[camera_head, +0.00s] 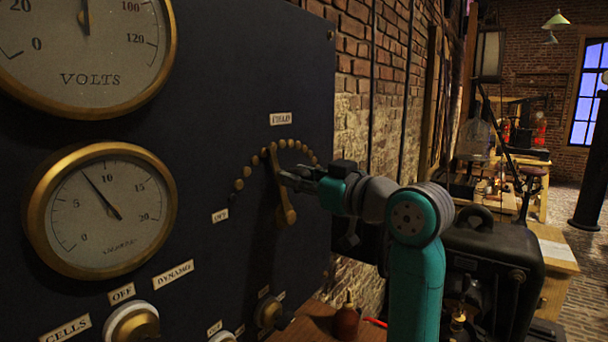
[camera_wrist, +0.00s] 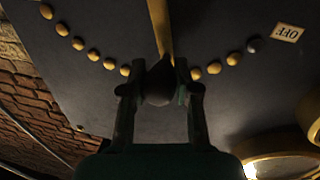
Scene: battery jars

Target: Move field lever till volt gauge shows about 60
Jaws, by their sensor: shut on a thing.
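The volt gauge (camera_head: 84,55) is the brass-rimmed dial at the upper left of the head view. Its needle points almost straight up; the dial's top is cut off, so the number there is hidden. The brass field lever (camera_head: 287,214) is on the dark panel under the FIELD label (camera_head: 281,119), its upper end among an arc of brass studs. My gripper (camera_head: 283,178) reaches it from the right. In the wrist view my gripper (camera_wrist: 160,90) is shut on the lever's dark knob (camera_wrist: 158,84), and the lever's brass arm (camera_wrist: 160,28) runs up between the studs.
A second gauge (camera_head: 104,210) below reads between 5 and 10. Labelled knobs (camera_head: 133,323) line the panel's bottom. A small reddish-brown bottle (camera_head: 346,322) stands on the wooden surface under my arm. A dark machine (camera_head: 492,255) stands to the right. A brick wall runs behind.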

